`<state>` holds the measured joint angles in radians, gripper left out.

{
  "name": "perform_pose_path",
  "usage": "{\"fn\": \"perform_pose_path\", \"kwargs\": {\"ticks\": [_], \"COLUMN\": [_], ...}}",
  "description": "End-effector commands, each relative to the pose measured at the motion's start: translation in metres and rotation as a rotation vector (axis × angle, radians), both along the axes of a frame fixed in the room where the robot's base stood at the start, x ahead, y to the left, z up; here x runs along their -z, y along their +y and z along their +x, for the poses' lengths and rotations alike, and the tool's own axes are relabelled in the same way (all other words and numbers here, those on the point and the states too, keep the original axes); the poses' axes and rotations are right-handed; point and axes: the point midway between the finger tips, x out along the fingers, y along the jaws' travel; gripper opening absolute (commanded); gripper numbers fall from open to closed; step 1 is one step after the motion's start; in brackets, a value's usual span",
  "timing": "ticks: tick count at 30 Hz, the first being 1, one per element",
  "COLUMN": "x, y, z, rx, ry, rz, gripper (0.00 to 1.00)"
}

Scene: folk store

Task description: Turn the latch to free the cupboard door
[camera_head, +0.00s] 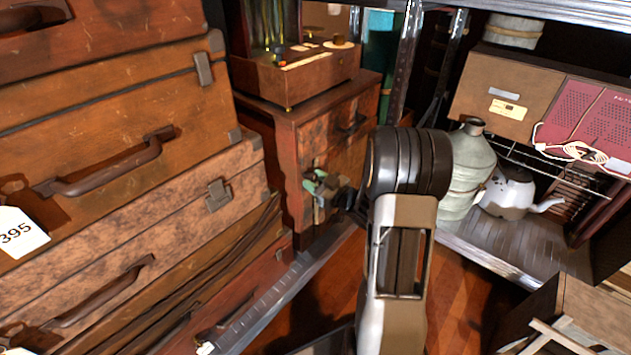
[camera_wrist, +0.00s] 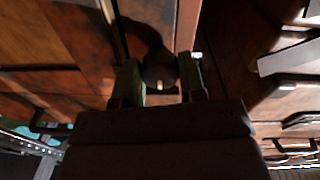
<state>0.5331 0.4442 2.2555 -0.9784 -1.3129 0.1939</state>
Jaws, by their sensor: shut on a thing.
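The wooden cupboard (camera_head: 291,150) stands between the stacked suitcases and the metal shelf, with its door front facing right. My gripper (camera_head: 314,186) is at the lower part of this front, its green fingers against or very near the wood. In the wrist view, my gripper (camera_wrist: 161,80) has its two fingers on either side of a dark round latch knob (camera_wrist: 157,66) with a small pale mark. The fingers are shut on this latch. In the head view the latch is hidden by the gripper. The door looks closed, but its edge is hard to make out.
Old suitcases (camera_head: 150,110) are stacked close on the left. A wooden box (camera_head: 300,77) with glassware stands on the cupboard. On the right, a metal shelf (camera_head: 490,262) holds a grey-green bottle (camera_head: 466,170) and a white kettle (camera_head: 507,193). Some wooden floor (camera_head: 455,300) shows below.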

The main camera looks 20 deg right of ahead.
Motion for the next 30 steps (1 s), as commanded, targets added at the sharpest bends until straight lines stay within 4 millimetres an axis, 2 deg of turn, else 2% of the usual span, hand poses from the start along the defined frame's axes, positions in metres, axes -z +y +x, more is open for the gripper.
{"fn": "perform_pose_path", "kwargs": {"ticks": [8, 30], "x": [0.0039, 0.0027], "y": [-0.0007, -0.0018], "z": [0.0002, 0.0004], "rx": [0.002, 0.003], "ry": [-0.060, -0.346], "rz": [-0.126, -0.758], "gripper": [0.14, 0.14]}}
